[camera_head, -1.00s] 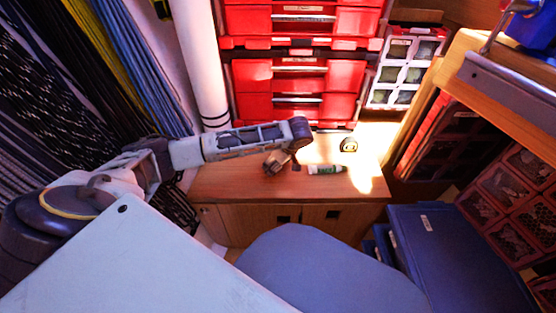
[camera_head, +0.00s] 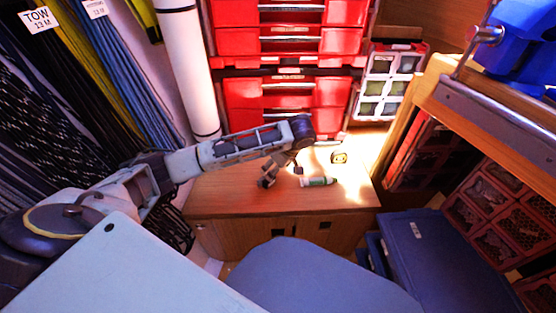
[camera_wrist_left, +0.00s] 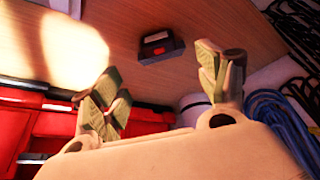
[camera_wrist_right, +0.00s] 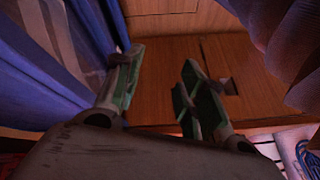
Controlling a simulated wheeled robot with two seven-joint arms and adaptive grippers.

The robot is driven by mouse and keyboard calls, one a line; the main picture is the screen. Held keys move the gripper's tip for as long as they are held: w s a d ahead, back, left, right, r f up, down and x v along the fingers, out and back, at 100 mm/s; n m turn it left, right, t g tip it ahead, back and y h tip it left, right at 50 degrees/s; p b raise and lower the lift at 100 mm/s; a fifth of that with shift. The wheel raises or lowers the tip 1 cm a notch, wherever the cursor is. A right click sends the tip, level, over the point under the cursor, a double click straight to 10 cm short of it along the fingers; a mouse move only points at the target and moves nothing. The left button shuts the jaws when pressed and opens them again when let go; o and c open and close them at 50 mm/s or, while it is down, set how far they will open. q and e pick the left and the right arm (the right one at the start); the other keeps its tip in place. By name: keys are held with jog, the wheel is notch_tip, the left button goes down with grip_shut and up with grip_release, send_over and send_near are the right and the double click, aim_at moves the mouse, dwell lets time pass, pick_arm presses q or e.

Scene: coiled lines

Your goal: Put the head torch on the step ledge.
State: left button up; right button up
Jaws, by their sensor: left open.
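A small dark box with a red panel (camera_wrist_left: 157,46) lies on a wooden surface in the left wrist view; it may be the head torch, but I cannot tell for sure. My left gripper (camera_wrist_left: 156,72) is open and empty, its fingers apart with the box beyond them. In the head view my left gripper (camera_head: 277,178) hangs low over the wooden cabinet top (camera_head: 225,200), which may be the step ledge. I cannot make out the dark box there. My right gripper (camera_wrist_right: 160,72) is open and empty, facing wooden cupboard doors; it is not in the head view.
A green and white tube (camera_head: 318,182) lies just right of my left gripper. A small yellow and black item (camera_head: 339,158) sits behind it in bright light. Red drawer cases (camera_head: 290,100) stand behind, and blue boxes (camera_head: 440,255) at the right. Ropes (camera_head: 75,90) hang at left.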

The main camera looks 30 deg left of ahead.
pick_arm(q)
jog(key=v, duration=0.3)
jog(key=shift+p, duration=0.4)
pick_arm(e)
notch_tip(320, 180, up, 3)
jog(key=shift+s+d+f+h, duration=0.1)
jog(key=shift+d+f+h, duration=0.05)
jog(key=shift+h, duration=0.15)
pick_arm(q)
jog(key=s+d+f+m+t+h, duration=0.1)
jog(key=s+d+f+m+h, duration=0.3)
jog(key=s+d+f+m, duration=0.4)
jog(key=s+d+f+m+t+h, duration=0.1)
jog(key=s+d+f+m+h, duration=0.35)
jog(key=d, duration=0.65)
jog(key=s+a+f+m, duration=0.1)
jog(key=s+a+m, duration=0.1)
jog(key=s, duration=0.3)
jog(key=s+a+m+t+y, duration=0.1)
jog(key=s+a+m, duration=0.2)
jog(key=s, duration=0.2)
jog(key=shift+f, duration=0.4)
pick_arm(e)
jog(key=shift+d, duration=0.1)
pick_arm(q)
jog(key=shift+a+m, duration=0.1)
jog(key=shift+m, duration=0.15)
